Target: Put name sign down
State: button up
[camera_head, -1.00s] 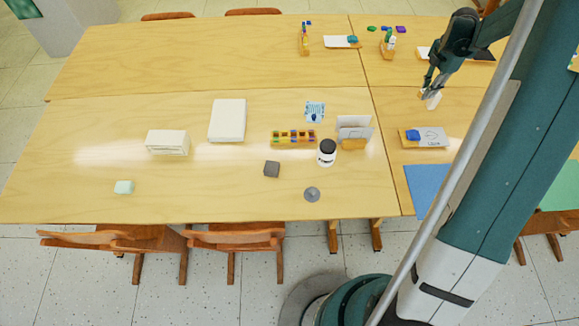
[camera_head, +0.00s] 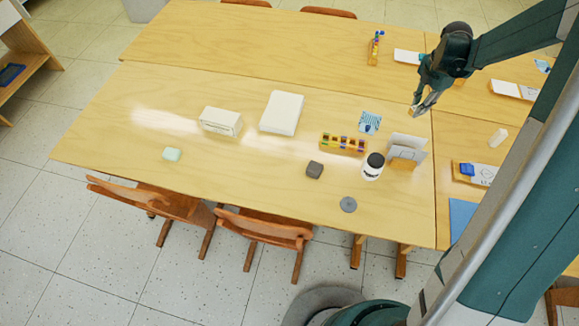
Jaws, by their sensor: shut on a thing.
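My gripper (camera_head: 421,106) is in the upper right of the head view, over the table (camera_head: 250,65) near the seam with the right-hand table.
Near the gripper are a blue patterned card (camera_head: 369,122), a tray of coloured pieces (camera_head: 343,144) and a black-lidded jar (camera_head: 373,166). The tabletop's left part has free room around a white box (camera_head: 220,121).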

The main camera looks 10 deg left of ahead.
jog(key=s+a+n, duration=0.2)
jog(key=s+a, duration=0.1)
jog(key=a, duration=1.1)
jog(key=n+b, duration=0.2)
jog(key=n, duration=0.6)
send_over(270, 167)
jog(key=shift+s+d+f, duration=0.1)
jog(key=shift+f, duration=0.1)
jog(key=shift+f+b, duration=0.5)
jog(key=shift+f, duration=2.6)
jog(key=shift+f, duration=0.1)
jog(key=shift+f+b, duration=0.4)
jog(key=shift+f, duration=1.4)
jog(key=shift+f, duration=0.2)
